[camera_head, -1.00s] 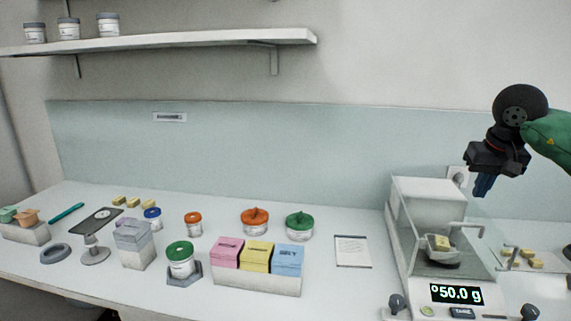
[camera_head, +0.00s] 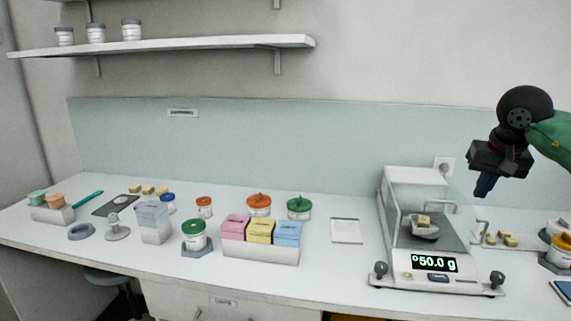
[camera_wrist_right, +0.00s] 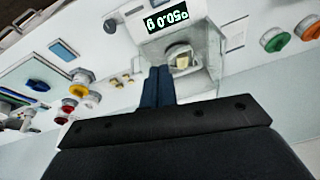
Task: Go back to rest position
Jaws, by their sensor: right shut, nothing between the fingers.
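My right gripper (camera_head: 484,186) is raised in the air at the right, above and behind the weighing scale, with its fingers pointing down. Its blue fingers are together and hold nothing; they also show in the right wrist view (camera_wrist_right: 158,88). The scale (camera_head: 432,287) stands on the counter below, with a glass-sided chamber and a display reading 50.0 g. A small dish (camera_head: 424,233) with a yellowish block on it sits inside the chamber. My left gripper is not in view.
The counter holds a pink, yellow and blue box set in a white tray (camera_head: 260,253), a green-lidded jar (camera_head: 194,237), orange and green lids, and a notepad (camera_head: 346,231). Small yellow blocks (camera_head: 501,238) lie right of the scale. A shelf (camera_head: 200,46) hangs at upper left.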

